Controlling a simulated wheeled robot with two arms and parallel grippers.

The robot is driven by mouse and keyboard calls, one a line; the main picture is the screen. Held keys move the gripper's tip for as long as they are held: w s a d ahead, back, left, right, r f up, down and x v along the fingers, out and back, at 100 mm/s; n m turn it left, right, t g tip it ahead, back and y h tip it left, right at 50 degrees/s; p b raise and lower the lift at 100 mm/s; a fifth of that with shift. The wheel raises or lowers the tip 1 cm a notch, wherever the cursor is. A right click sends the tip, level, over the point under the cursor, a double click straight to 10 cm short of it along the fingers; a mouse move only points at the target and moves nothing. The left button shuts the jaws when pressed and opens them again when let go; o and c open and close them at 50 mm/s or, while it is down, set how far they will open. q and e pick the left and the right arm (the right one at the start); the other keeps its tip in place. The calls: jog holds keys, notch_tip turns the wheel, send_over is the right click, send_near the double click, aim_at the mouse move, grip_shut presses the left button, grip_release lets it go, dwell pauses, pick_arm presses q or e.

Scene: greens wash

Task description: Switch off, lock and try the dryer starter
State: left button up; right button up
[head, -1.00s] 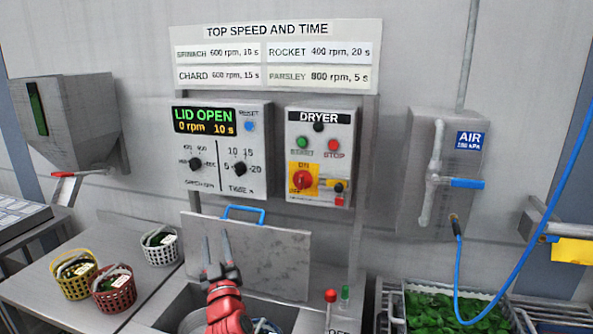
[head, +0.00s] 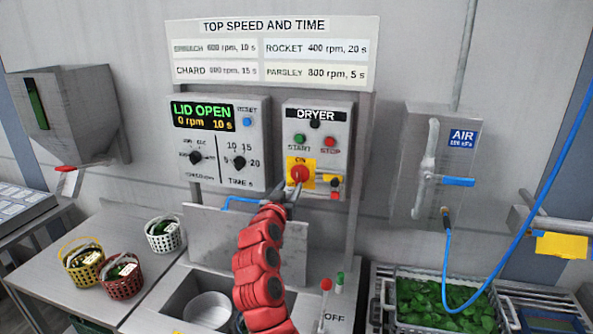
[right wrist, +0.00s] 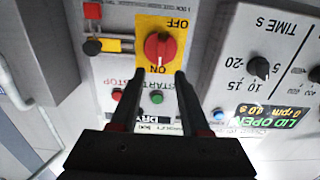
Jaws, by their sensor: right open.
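The dryer starter (head: 316,125) is a grey wall box labelled DRYER. Its red rotary switch (head: 299,174) sits on a yellow ON/OFF plate. The switch also shows in the right wrist view (right wrist: 158,48), upside down, with its grip roughly along the ON–OFF line. Beside it are a yellow bar with a black knob (right wrist: 92,47) and a small red block (right wrist: 92,11). My right gripper (head: 286,190) is open and empty, just short of the switch, its fingertips apart (right wrist: 158,80) near the ON edge of the plate. My left gripper is not in view.
Green START (head: 299,140) and red STOP (head: 327,143) buttons sit above the switch. The speed and time panel (head: 219,145) is close on the left. The raised lid (head: 205,228) stands below. An air valve box (head: 440,160) and blue hose are on the right.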

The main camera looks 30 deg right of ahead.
aim_at(297, 175)
jog(key=p+x, duration=0.2)
jog(key=x, duration=0.5)
jog(key=shift+w+d, duration=0.15)
grip_shut()
